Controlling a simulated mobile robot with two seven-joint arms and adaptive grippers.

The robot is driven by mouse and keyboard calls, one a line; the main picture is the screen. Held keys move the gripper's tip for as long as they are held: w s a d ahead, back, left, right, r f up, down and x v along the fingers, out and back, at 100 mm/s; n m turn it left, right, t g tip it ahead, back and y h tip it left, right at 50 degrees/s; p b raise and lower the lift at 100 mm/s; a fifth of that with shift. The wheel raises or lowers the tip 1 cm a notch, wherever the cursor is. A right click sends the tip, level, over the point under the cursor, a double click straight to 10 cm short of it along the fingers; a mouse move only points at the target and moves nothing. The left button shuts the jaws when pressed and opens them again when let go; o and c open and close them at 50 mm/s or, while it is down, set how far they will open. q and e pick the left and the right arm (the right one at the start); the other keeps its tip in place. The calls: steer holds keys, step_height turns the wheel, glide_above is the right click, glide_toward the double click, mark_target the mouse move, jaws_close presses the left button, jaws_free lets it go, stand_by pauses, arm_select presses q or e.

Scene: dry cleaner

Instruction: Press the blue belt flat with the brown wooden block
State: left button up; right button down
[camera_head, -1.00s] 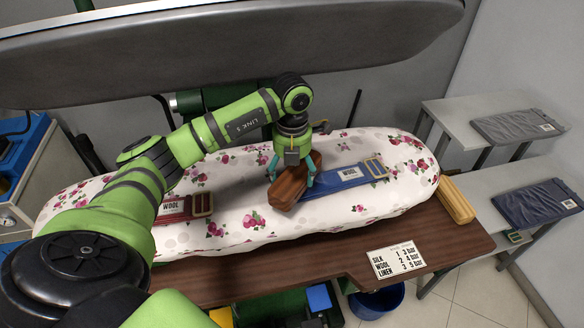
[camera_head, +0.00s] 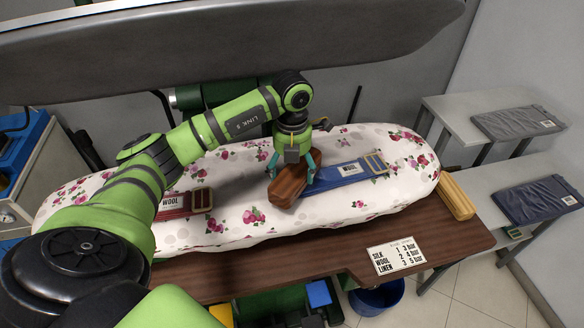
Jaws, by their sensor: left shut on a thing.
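The blue belt (camera_head: 352,173) lies on the flowered pressing board (camera_head: 245,221), with its brass buckle toward the right and a label reading WOOL. The brown wooden block (camera_head: 288,190) is at the belt's left end. My left gripper (camera_head: 291,171) is shut on the block from above, with teal fingers on either side of it. The block covers the left end of the belt; I cannot tell whether it touches the belt. My right gripper is not in view.
A red belt (camera_head: 174,203), also labelled WOOL, lies left on the board. A light wooden block (camera_head: 457,199) sits at the right end. A card (camera_head: 396,257) lists SILK, WOOL and LINEN with bar values. A large grey press head (camera_head: 220,55) hangs above.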

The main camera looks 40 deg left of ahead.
arm_select(q)
steer(key=shift+f+b, duration=0.35)
steer(key=shift+f, duration=0.05)
steer(key=shift+s+f, duration=0.15)
steer(key=shift+f, duration=0.05)
stand_by(1.3)
steer(key=shift+r, duration=0.1)
steer(key=shift+r+p, duration=0.6)
steer(key=shift+r, duration=0.35)
steer(key=shift+r+p, duration=1.6)
steer(key=shift+r, duration=1.05)
steer(key=shift+f, duration=0.1)
